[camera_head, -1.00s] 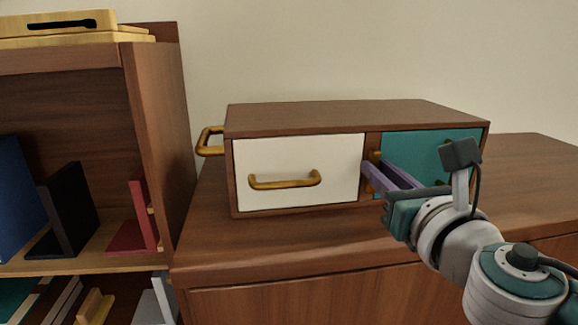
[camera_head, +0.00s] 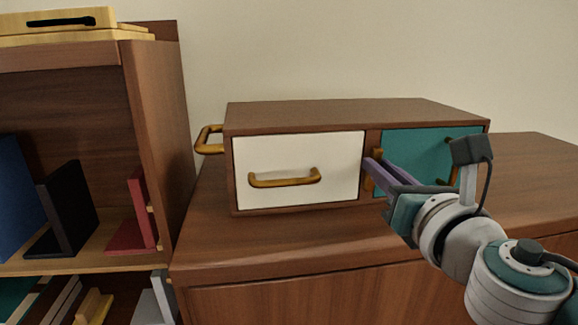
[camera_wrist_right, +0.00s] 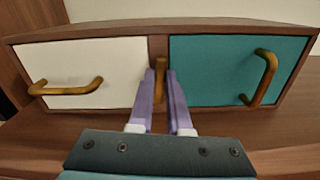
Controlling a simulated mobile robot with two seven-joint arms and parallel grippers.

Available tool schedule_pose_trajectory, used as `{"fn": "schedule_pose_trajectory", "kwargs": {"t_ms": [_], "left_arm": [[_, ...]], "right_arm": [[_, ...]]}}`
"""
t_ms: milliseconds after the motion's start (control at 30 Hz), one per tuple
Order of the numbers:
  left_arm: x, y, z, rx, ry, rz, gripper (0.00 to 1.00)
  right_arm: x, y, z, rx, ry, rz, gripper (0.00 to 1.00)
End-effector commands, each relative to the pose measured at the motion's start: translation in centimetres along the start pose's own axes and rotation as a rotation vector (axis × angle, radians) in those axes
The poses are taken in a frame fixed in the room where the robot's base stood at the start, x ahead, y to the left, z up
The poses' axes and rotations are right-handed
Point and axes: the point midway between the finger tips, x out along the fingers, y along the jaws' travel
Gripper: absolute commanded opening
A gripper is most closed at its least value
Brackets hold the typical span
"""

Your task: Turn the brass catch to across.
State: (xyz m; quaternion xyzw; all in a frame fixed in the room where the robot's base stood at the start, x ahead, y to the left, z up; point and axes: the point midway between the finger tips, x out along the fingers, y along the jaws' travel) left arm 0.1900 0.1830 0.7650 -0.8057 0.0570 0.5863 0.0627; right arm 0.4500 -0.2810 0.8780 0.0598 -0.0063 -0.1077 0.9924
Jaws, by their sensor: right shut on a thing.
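The brass catch (camera_head: 377,154) sits on the wooden divider between the white drawer (camera_head: 298,195) and the teal door (camera_head: 420,155) of a wooden cabinet. It stands upright, also in the right wrist view (camera_wrist_right: 160,66). My right gripper (camera_head: 371,166) has its purple fingers on either side of the catch, shut on it; the fingers hide part of it in the head view. In the right wrist view my right gripper (camera_wrist_right: 160,84) is centred on the divider. My left gripper is not in view.
The white drawer has a brass handle (camera_head: 285,181). The teal door has an upright brass handle (camera_wrist_right: 265,78) right of my fingers. Another brass handle (camera_head: 208,140) sticks out from the cabinet's left side. A bookshelf (camera_head: 155,130) stands at left. The counter (camera_head: 270,245) in front is clear.

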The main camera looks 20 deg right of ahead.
Motion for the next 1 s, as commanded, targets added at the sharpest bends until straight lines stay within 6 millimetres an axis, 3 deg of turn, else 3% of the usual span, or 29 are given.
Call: {"fn": "schedule_pose_trajectory", "kwargs": {"t_ms": [1000], "left_arm": [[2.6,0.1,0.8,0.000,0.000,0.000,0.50]], "right_arm": [[0.0,-0.8,-0.5,0.942,-0.002,0.000,0.00]]}}
